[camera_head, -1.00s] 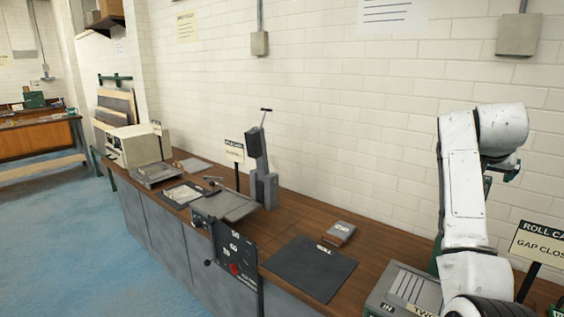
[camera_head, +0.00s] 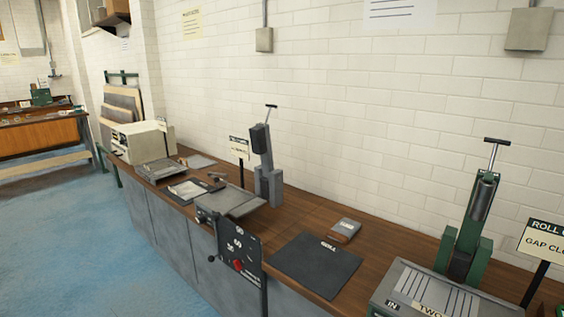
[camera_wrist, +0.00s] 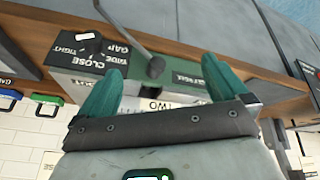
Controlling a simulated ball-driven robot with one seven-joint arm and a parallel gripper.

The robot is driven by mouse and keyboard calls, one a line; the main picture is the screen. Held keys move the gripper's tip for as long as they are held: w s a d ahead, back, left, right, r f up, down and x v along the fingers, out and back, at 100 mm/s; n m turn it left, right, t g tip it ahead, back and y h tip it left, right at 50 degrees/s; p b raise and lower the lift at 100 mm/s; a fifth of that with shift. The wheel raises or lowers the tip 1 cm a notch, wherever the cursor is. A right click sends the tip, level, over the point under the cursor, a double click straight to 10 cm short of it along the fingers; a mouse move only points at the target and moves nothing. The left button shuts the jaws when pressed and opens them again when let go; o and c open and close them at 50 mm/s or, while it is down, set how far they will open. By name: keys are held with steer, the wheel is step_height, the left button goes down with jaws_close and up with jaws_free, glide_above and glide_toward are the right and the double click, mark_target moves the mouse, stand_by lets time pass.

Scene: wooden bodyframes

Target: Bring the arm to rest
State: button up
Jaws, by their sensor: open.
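My gripper (camera_wrist: 164,68) shows in the wrist view, its two teal fingers spread wide apart with nothing held between them. Behind the fingers is a machine (camera_wrist: 195,72) with a green face and a dark panel lettered GAP, CLOSE and TIGHT. I cannot tell how far the fingertips are from it. The wrist picture looks upside down or strongly tilted. No part of my arm or gripper shows in the head view.
A wooden bench (camera_head: 300,222) runs along the white brick wall. It bears a green-posted press (camera_head: 468,232), a grey press (camera_head: 266,165), a dark mat (camera_head: 315,265) and a small grey block (camera_head: 344,229). Blue floor (camera_head: 85,240) lies clear at left.

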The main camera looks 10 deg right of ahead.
steer(key=s+a+f+n+g+y, duration=0.1)
steer(key=s+a+f, duration=0.1)
steer(key=s, duration=0.6)
steer(key=s+a+f+n+g+y, duration=0.1)
steer(key=s+a+f, duration=0.2)
steer(key=s+a, duration=0.2)
steer(key=s+a+f+n+g, duration=0.1)
steer(key=s+a+f, duration=0.2)
steer(key=s, duration=0.8)
steer(key=shift+s+a+y+b, duration=0.3)
steer(key=shift+a+y, duration=0.1)
steer(key=shift+a, duration=0.3)
